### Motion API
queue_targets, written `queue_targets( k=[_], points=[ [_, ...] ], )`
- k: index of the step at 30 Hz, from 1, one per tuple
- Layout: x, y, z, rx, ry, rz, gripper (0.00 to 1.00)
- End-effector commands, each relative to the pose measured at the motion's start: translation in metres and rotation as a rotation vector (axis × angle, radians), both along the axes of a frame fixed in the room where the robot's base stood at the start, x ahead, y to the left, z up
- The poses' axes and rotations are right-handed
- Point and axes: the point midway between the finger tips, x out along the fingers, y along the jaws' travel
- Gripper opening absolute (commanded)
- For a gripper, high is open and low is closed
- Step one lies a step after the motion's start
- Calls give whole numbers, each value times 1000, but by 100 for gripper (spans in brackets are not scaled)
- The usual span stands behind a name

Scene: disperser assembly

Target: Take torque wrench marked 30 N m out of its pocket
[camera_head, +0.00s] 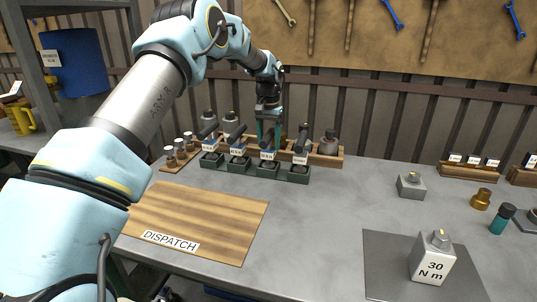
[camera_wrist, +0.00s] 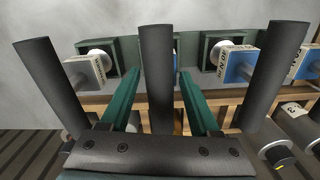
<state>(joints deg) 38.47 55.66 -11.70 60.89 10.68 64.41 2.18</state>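Several torque wrenches with black handles stand in a row of green pockets (camera_head: 239,162) at the back of the table. My gripper (camera_head: 268,125) is over the third wrench from the left in the head view. In the wrist view, my gripper (camera_wrist: 160,92) is open, with a green finger on each side of the middle black handle (camera_wrist: 157,60) and a gap on both sides. The label of this wrench is hidden there.
Neighbouring handles (camera_wrist: 52,85) and (camera_wrist: 272,80) stand close outside my fingers. A wooden rack with weights (camera_head: 328,150) is behind the pockets. A DISPATCH board (camera_head: 205,215) lies in front. A 30 N m block (camera_head: 433,262) sits on a grey mat (camera_head: 385,265). The middle tabletop is clear.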

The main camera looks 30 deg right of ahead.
Motion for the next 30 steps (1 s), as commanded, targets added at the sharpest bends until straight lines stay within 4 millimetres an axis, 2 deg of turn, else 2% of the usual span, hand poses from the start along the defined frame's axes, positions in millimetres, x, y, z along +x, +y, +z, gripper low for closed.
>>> queue_targets(
  k=[2, 16, 30],
  points=[
    [0, 0, 0, 0, 0, 0, 52],
    [0, 0, 1, 0, 0, 0, 0],
    [0, 0, 1, 0, 0, 0, 0]
  ],
)
